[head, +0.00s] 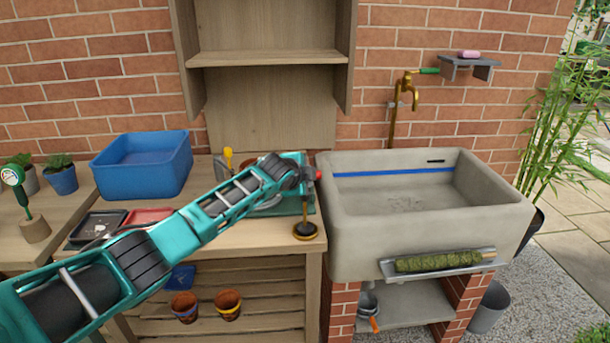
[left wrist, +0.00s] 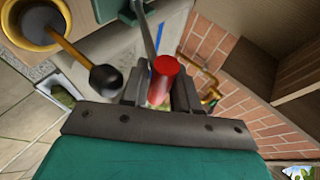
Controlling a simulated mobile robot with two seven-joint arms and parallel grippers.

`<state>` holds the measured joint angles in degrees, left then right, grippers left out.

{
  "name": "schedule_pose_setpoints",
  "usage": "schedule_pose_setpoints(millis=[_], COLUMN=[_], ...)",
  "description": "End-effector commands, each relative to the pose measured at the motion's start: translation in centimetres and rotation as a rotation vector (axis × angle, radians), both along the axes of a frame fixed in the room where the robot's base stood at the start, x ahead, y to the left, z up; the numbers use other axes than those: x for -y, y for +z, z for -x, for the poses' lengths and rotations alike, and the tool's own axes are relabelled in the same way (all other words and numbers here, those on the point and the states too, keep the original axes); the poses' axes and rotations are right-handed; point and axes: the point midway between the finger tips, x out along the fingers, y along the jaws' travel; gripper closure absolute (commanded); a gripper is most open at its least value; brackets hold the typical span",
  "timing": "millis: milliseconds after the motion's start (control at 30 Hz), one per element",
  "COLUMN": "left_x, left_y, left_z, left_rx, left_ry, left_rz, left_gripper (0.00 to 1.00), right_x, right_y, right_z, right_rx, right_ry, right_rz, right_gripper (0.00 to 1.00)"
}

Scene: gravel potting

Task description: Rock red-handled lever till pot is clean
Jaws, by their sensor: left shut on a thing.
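A grey lever shaft (left wrist: 148,35) runs away from the handle. A teal base (head: 292,208) on the bench is partly hidden behind my arm. No pot on it can be made out clearly. My right gripper is in neither view.
A round gold-rimmed dark piece (head: 305,231) on a yellow rod is at the bench's front right corner. The concrete sink (head: 345,225) stands close on the right. A blue tub (head: 145,165) is at the back left. Two terracotta pots sit on the shelf below.

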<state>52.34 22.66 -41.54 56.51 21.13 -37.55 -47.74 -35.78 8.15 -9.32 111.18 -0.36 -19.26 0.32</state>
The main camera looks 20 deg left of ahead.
Motion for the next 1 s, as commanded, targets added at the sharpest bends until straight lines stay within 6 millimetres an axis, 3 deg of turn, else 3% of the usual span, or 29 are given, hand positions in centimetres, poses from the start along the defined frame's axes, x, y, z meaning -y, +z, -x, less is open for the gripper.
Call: schedule_pose_setpoints(millis=[133, 167, 467, 1000], left_x=[-0.17, -0.16, -0.13, -0.09], left_y=[-0.53, -0.54, -0.66, -0.64], left_z=[0.12, 0.12, 0.18, 0.34], left_rx=[-0.007, -0.007, -0.011, -0.019], left_ry=[0.004, 0.004, 0.003, 0.003], left_rz=[0.001, 0.001, -0.002, -0.004], left_gripper=[1.0, 0.69, 0.4, 0.39], right_x=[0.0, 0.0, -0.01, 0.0], right_y=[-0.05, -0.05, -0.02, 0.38], right_z=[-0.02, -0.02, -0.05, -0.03], right_rx=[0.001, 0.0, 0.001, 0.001], right_ry=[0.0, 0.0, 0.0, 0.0], right_rz=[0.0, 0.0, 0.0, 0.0], right_gripper=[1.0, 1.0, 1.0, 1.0])
